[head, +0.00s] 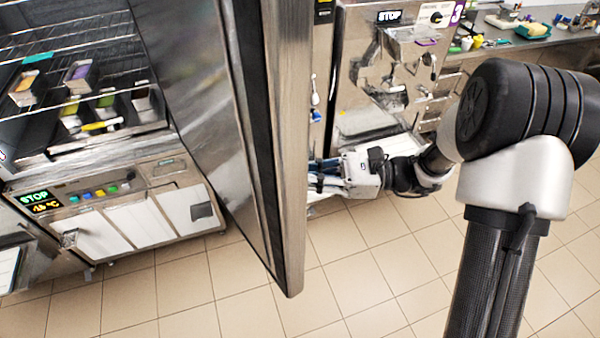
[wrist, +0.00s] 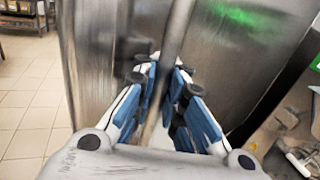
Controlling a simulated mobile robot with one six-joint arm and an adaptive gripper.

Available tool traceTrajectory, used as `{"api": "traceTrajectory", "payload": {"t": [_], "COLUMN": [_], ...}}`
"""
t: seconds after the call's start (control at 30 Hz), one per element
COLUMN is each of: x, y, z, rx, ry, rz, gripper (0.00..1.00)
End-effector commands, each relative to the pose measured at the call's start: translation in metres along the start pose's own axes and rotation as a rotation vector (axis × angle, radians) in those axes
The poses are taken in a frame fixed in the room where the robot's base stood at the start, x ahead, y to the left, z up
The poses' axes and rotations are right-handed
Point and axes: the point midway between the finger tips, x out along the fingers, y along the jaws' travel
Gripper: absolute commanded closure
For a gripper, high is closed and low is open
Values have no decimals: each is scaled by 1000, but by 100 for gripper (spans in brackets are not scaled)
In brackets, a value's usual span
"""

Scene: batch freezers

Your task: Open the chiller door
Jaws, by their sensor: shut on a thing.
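The chiller door (head: 291,150) is swung wide open in the head view, its steel edge toward me. The chiller's interior (head: 75,65) shows at left, with wire shelves and small pans. My gripper (head: 318,182) is at the door's outer side, with its fingertips partly hidden behind the door edge. In the wrist view, the blue-padded fingers (wrist: 163,80) are closed around a vertical metal bar, the door handle (wrist: 178,28). The brushed steel door face (wrist: 110,50) lies just beyond the fingers.
A control panel (head: 100,190) with a lit STOP display sits below the chiller opening. A steel machine (head: 375,70) stands behind my gripper. A counter (head: 520,40) with small items runs along the back right. Tiled floor (head: 200,290) is clear beneath the door.

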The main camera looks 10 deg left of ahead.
Motion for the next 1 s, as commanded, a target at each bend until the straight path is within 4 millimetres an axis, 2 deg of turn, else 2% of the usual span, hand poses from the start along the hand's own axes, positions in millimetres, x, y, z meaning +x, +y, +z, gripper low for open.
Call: {"api": "traceTrajectory", "payload": {"t": [0.13, 0.17, 0.5, 0.83, 1.0], "x": [-1, -1, 0, -1, -19], "y": [3, 3, 2, 1, 0], "z": [-4, -4, -2, -1, -1], "rx": [8, 8, 3, 1, 1], "ry": [6, 6, 4, 3, 3], "rz": [7, 7, 6, 5, 1], "gripper": [100, 90, 68, 68, 68]}}
